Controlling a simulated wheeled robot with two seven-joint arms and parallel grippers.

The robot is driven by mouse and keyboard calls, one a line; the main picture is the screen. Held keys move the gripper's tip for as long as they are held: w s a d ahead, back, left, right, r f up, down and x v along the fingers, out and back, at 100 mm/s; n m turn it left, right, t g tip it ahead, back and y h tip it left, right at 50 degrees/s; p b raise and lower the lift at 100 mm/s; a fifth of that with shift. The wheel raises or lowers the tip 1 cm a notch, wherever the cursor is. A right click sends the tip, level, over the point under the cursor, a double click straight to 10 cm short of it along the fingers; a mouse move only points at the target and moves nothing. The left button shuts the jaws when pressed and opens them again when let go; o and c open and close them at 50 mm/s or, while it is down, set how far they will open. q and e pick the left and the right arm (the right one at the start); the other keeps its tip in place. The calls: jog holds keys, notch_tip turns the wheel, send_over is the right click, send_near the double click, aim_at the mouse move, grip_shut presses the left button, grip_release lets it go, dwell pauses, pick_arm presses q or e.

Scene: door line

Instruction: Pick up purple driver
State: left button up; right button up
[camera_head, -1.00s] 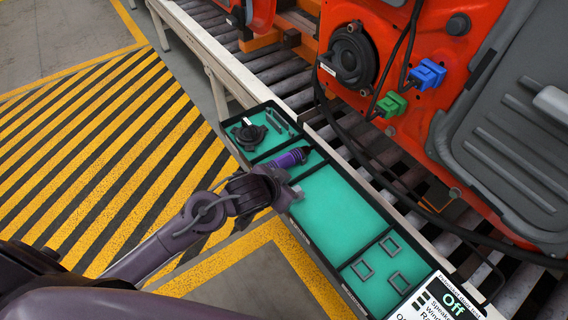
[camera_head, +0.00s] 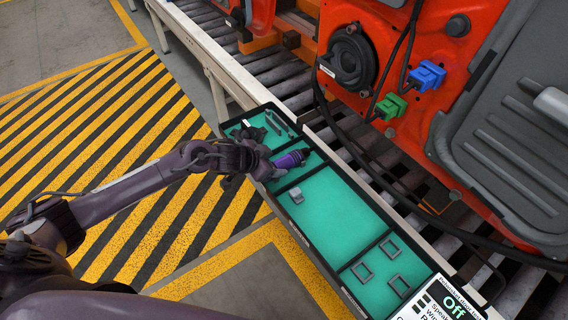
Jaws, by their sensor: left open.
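The purple driver (camera_head: 289,160) lies in a compartment of the black-rimmed tray with a teal floor (camera_head: 336,211). Its purple body and dark tip show; its other end is hidden by my left gripper. My left gripper (camera_head: 264,163) is open at the near left edge of the tray, right beside the driver. I cannot tell whether the fingers touch it. My right gripper is not in view.
A small grey block (camera_head: 296,195) lies in the large middle compartment. A roller conveyor with a red door panel (camera_head: 408,125) stands behind the tray.

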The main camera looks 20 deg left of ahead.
aim_at(278, 163)
pick_arm(q)
jog(key=x, duration=0.4)
jog(key=shift+s+f, duration=0.2)
jog(key=shift+f, duration=0.1)
jog(key=shift+c, duration=0.4)
grip_shut()
jog(key=shift+r, duration=0.2)
